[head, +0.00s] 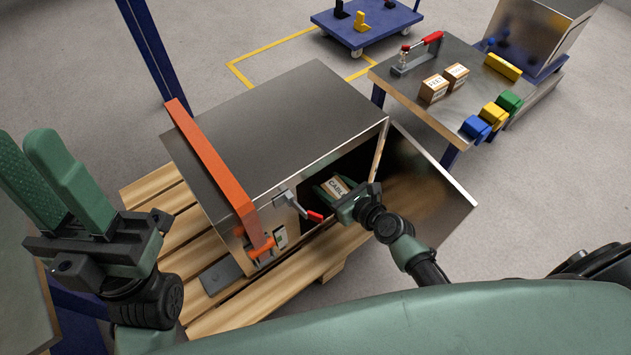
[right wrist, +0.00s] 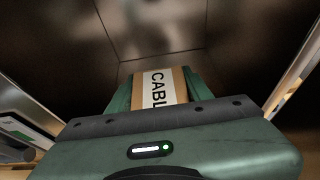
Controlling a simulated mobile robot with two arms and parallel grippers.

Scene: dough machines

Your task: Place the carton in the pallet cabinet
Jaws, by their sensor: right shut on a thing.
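The carton (head: 336,187) is a small brown box with a white label reading "CABL". It also shows between the fingers in the right wrist view (right wrist: 160,88). My right gripper (head: 335,188) is shut on it at the cabinet's doorway, with the fingers pointing inside. The pallet cabinet (head: 290,115) is a metal box on a wooden pallet, with its door (head: 430,190) swung open to the right. In the right wrist view the dark inside walls (right wrist: 160,30) surround the carton. The carton's underside is hidden. My left gripper (head: 55,175) is raised at the left, empty, its two fingers close together.
An orange bar (head: 210,165) runs over the cabinet's left part, and a red-handled latch (head: 300,207) sits on its front. A bench (head: 440,110) at the right holds two cartons (head: 445,82), a clamp and coloured bins. A blue cart (head: 365,30) stands at the back.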

